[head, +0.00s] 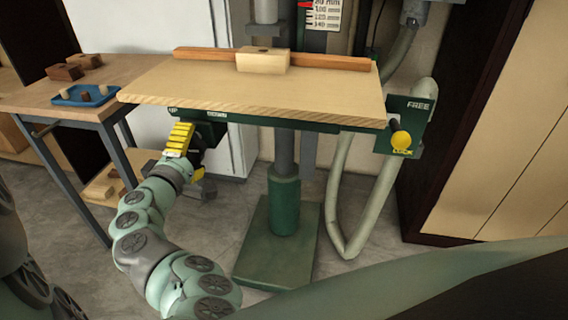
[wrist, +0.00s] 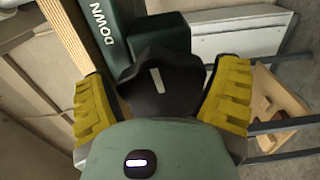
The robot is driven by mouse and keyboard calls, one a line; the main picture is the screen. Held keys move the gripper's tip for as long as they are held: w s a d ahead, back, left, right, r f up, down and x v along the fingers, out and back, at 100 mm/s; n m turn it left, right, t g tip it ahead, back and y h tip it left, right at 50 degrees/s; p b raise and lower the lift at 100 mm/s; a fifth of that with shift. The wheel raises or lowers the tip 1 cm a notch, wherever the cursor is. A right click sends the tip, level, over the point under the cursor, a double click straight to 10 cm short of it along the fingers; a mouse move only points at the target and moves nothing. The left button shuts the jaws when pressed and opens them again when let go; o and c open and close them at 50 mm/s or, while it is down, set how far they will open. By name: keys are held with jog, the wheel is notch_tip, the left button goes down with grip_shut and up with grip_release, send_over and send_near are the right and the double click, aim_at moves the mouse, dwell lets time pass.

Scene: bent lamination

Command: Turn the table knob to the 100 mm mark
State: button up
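The table knob (wrist: 160,78) is black and lobed with a white mark, under the DOWN end of the green table rail in the wrist view. The wooden table (head: 255,90) stands on a green column. A scale (head: 322,14) at the top edge of the head view shows several mm marks, including 100. A small red pointer (head: 304,4) is beside its upper visible marks, cut by the frame edge. My gripper (head: 180,139) is under the table's left front. In the wrist view its yellow fingers (wrist: 162,92) stand apart on either side of the knob, seemingly without gripping it.
A yellow lock lever (head: 401,139) sits on the green FREE/LOCK plate at the table's right. A wood fence with a block (head: 263,61) lies on the table. A side bench (head: 35,98) with a blue tray (head: 85,95) is at left. A hose (head: 342,190) hangs at right.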

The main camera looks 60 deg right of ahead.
jog(key=shift+o, duration=0.8)
jog(key=shift+w+a+r+t, duration=0.2)
jog(key=shift+w+r+t, duration=0.1)
jog(key=shift+w+r, duration=0.25)
jog(key=shift+s, duration=0.1)
jog(key=b+v, duration=0.5)
jog(key=v, duration=1.3)
jog(key=shift+b, duration=0.35)
jog(key=shift+f, duration=0.15)
jog(key=v, duration=0.8)
dwell(0.5)
